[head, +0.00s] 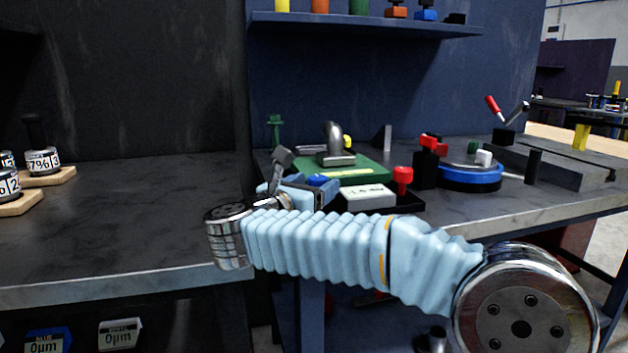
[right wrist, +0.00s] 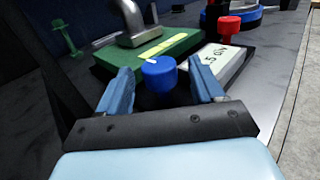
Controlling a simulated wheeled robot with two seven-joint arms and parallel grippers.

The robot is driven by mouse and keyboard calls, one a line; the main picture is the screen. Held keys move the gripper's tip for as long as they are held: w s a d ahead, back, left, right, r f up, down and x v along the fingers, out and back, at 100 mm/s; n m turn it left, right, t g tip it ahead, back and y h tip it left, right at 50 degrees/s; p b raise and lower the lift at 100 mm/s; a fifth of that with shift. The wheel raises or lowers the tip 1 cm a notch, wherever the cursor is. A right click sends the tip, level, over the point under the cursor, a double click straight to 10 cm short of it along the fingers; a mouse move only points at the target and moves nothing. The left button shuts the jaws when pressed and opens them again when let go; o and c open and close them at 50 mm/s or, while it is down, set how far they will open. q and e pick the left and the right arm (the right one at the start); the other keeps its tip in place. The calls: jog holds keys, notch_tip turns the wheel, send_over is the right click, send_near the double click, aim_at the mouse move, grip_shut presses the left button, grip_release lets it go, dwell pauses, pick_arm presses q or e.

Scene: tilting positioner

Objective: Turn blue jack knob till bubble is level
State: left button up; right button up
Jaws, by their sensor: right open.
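The blue jack knob (right wrist: 158,74) has a pale mark on its top and stands at the near corner of the green tilting plate (right wrist: 178,48). It also shows in the head view (head: 318,180), partly hidden by my gripper. My right gripper (right wrist: 160,78) is open, its two blue fingers on either side of the knob, with gaps visible on both sides. A yellow-green strip, seemingly the bubble vial (right wrist: 165,46), lies on the plate; the bubble's position is too small to tell. In the head view my right gripper (head: 305,188) is beside the plate (head: 378,170). My left gripper is not in view.
A red knob (head: 403,177), a green knob (head: 275,122) and a white label block (head: 368,196) surround the plate. A metal arched piece (head: 335,145) stands on it. A blue round base (head: 470,178) is to the right. The left bench top is mostly clear.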

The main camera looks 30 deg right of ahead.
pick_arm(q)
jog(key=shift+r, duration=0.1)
pick_arm(e)
jog(key=shift+w+d, duration=0.2)
jog(key=shift+d, duration=0.1)
